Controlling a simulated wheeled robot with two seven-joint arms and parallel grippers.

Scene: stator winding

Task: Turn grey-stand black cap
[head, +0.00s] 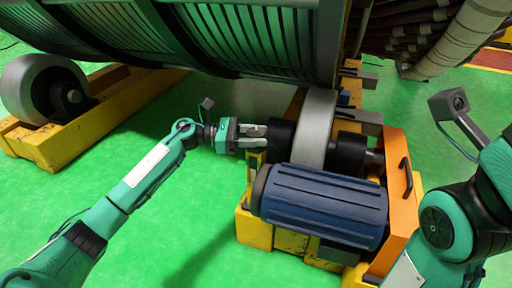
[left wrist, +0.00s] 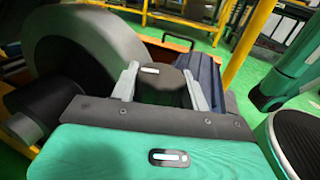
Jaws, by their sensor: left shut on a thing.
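My left gripper (head: 262,137) reaches in from the left and is shut on the black cap (head: 281,138) at the near left side of the large grey roller wheel (head: 317,128). In the left wrist view the two grey fingers of the left gripper (left wrist: 160,85) stand on either side of the dark cap (left wrist: 165,86), which fills the space between them. The fingers and gripper body hide part of the cap. No grey stand can be told apart clearly from the roller and its mount. My right arm is at the right edge, its gripper out of frame.
A blue ribbed motor (head: 322,205) lies close in front of the wheel on a yellow base (head: 254,229). An orange plate with a black handle (head: 399,190) stands to its right. The large stator drum (head: 230,40) hangs above. Green floor (head: 170,225) is clear at left.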

